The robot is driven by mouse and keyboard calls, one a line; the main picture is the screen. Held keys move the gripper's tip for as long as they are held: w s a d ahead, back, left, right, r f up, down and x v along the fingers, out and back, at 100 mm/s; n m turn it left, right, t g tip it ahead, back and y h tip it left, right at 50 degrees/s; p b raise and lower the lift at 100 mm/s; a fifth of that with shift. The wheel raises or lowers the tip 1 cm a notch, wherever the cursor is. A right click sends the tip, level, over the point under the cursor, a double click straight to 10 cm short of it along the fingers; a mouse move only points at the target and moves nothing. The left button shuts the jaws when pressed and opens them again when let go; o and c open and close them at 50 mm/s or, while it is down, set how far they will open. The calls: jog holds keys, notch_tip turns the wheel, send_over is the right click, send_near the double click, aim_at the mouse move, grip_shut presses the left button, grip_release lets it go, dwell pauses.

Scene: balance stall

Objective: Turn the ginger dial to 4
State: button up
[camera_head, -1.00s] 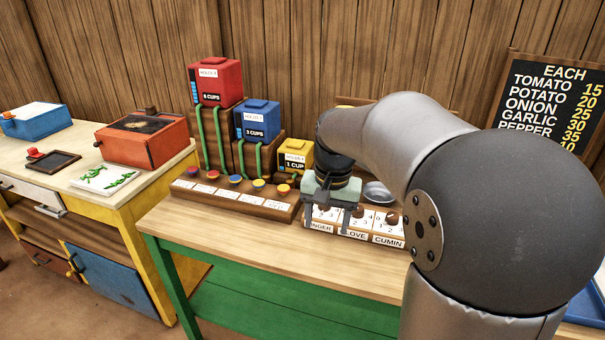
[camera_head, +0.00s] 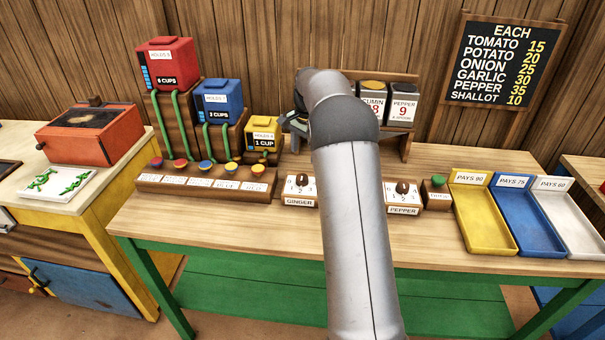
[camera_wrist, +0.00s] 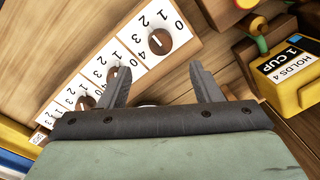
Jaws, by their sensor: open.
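The ginger dial (camera_head: 301,182) has a brown knob on a white numbered face above a GINGER label. It is at the left end of the dial row, right of the button panel. In the wrist view, the dial nearest the yellow cup box, apparently ginger (camera_wrist: 158,42), shows numbers around its knob. I cannot tell its setting surely. In the head view my gripper (camera_head: 294,122) is behind the dials, partly hidden by my arm.
The pepper dial (camera_head: 402,190) is at the right; my arm hides the middle dials. A yellow 1 CUP box (camera_head: 263,133) stands left of my gripper. Spice tins (camera_head: 404,103) stand behind on a rack. Coloured trays (camera_head: 482,220) lie to the right. The table front is clear.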

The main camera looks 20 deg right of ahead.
aim_at(302, 177)
jog(key=f, duration=0.6)
jog(key=f+p, duration=0.1)
jog(key=f, duration=0.2)
jog(key=shift+w+a+f, duration=0.2)
jog(key=shift+w+f, duration=0.15)
jog(key=shift+f, duration=0.05)
jog(key=shift+c, duration=0.4)
jog(key=c, duration=0.9)
